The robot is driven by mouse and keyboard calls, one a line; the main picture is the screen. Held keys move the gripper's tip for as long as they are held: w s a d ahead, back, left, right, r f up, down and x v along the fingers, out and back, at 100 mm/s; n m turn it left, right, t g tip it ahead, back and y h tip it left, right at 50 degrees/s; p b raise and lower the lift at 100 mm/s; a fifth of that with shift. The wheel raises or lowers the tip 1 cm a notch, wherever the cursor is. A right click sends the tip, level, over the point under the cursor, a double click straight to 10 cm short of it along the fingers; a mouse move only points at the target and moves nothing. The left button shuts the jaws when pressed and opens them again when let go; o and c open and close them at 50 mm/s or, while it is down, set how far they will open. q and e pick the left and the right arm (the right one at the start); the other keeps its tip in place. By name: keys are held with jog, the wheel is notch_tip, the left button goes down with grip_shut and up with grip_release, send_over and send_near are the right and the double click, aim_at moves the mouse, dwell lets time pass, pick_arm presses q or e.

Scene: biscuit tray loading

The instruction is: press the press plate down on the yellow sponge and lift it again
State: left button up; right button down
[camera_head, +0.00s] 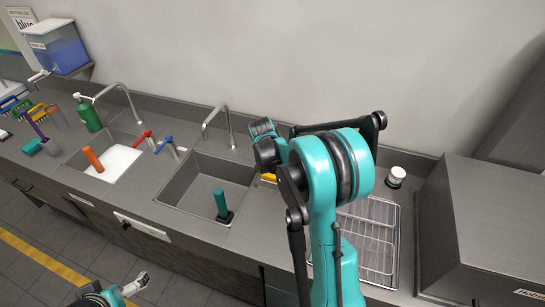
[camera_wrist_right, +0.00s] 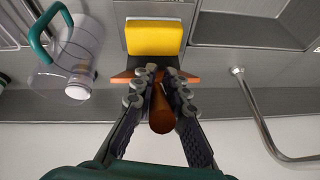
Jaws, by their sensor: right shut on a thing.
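The yellow sponge (camera_wrist_right: 155,38) lies flat on the counter at the top middle of the right wrist view. In the head view only a small piece of the sponge (camera_head: 268,177) shows beside my right arm. My right gripper (camera_wrist_right: 158,82) is shut on the brown upright handle of the press plate (camera_wrist_right: 121,81). The plate's orange-brown ends stick out on both sides of the fingers, beside the sponge in that view. The fingers hide its middle, and its height above the counter cannot be told. My left gripper (camera_head: 136,285) is low at the front, away from the counter; its opening is unclear.
A clear jug with a teal handle (camera_wrist_right: 78,50) stands close to the plate. A sink (camera_wrist_right: 245,22) and a faucet (camera_wrist_right: 258,110) lie on the other side.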

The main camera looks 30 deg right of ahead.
jog(key=s+a+f+t+h+b, duration=0.1)
jog(key=f+t+h+b, duration=0.1)
jog(key=b, duration=0.4)
jog(key=s+a+f+t+h+b, duration=0.1)
jog(key=f+h+b, duration=0.1)
jog(key=f+b, duration=0.3)
jog(key=s+a+f+t+h+b, duration=0.1)
jog(key=f+t+h+b, duration=0.1)
jog(key=f+b, duration=0.2)
jog(key=shift+a+t+b, duration=0.25)
jog(key=shift+t+b, duration=0.05)
jog(key=shift+b, duration=1)
jog(key=shift+f+t+h+b, duration=0.3)
jog(key=shift+h+b, duration=0.3)
jog(key=shift+b, duration=0.3)
jog(key=c, duration=1.5)
grip_release()
jog(key=shift+r, duration=0.1)
jog(key=v, duration=1.2)
